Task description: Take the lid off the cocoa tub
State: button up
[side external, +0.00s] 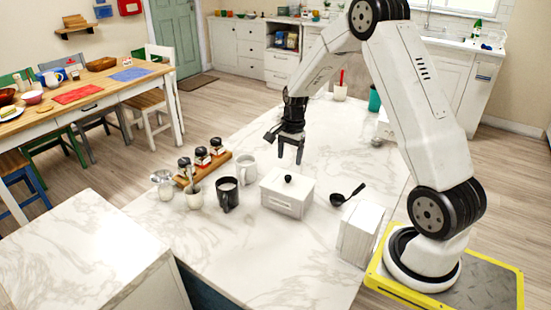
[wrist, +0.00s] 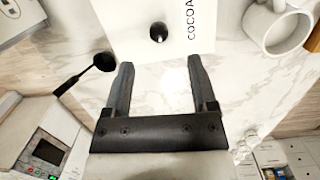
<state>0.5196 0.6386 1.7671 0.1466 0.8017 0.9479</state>
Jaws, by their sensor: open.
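The cocoa tub (side external: 285,202) is a white rectangular box on the marble counter. Its white lid (side external: 288,183) is on it, with a small round black knob (side external: 288,178) on top. In the wrist view the lid (wrist: 135,20) fills the top middle, with the knob (wrist: 158,32) and the word COCOA on it. My gripper (side external: 290,160) is open and empty, pointing down above the counter, beyond the tub in the side view. In the wrist view its two fingertips (wrist: 159,62) are apart, just below the lid's edge, with the knob outside them.
A black mug (side external: 227,195), a white mug (side external: 246,168) and a rack of jars (side external: 203,168) stand left of the tub. The counter behind the tub is mostly clear.

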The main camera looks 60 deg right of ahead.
aim_at(288, 176)
jog(key=shift+a+f, duration=0.15)
jog(key=shift+f, duration=0.6)
jog(key=shift+f, duration=0.1)
jog(key=shift+a+f, duration=0.15)
jog(key=shift+f, duration=1.1)
jog(key=shift+a+f, duration=0.1)
jog(key=shift+f, duration=1.15)
grip_shut()
